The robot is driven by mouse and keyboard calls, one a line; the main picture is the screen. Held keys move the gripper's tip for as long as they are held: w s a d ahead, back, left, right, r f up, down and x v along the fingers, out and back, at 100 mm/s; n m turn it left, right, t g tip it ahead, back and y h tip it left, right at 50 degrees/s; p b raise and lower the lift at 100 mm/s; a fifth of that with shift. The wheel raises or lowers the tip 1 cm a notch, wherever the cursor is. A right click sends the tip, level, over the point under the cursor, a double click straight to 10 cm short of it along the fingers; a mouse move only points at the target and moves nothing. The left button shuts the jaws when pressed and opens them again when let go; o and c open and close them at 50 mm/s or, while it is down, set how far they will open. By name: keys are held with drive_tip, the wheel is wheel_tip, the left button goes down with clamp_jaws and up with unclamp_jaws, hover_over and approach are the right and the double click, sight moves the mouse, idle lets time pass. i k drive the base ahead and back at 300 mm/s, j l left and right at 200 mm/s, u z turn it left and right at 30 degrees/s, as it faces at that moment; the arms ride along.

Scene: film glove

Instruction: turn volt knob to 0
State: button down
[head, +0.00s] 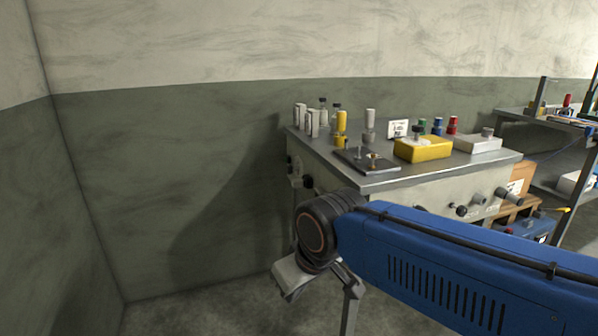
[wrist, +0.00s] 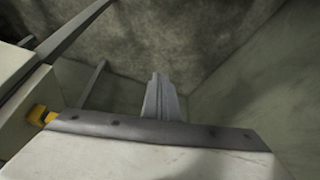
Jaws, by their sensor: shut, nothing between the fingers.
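The grey-white bench cabinet (head: 400,185) in the head view has dark round knobs on its left end (head: 296,180) and more knobs (head: 460,210) on its front face. Their labels are too small to read, so I cannot tell which is the volt knob. My gripper (wrist: 160,97) shows in the wrist view, its fingers together and empty, pointing toward the floor and wall. In the head view my blue arm crosses in front of the cabinet and hides part of its front. The wrist hangs below the cabinet top, near its left front corner, apart from the knobs.
On the cabinet top stand several cylinders, a yellow box (head: 423,149), a white box (head: 479,144) and a dark plate (head: 366,161) with small posts. A shelf rack (head: 548,119) stands at the right. Floor (head: 200,302) and wall at the left are clear.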

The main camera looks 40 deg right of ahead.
sight(290, 170)
drive_tip(key=i+l+u, duration=0.35)
drive_tip(key=l+u, duration=0.15)
drive_tip(key=i+l+u, duration=0.1)
drive_tip(key=l+u, duration=0.2)
drive_tip(key=l, duration=0.15)
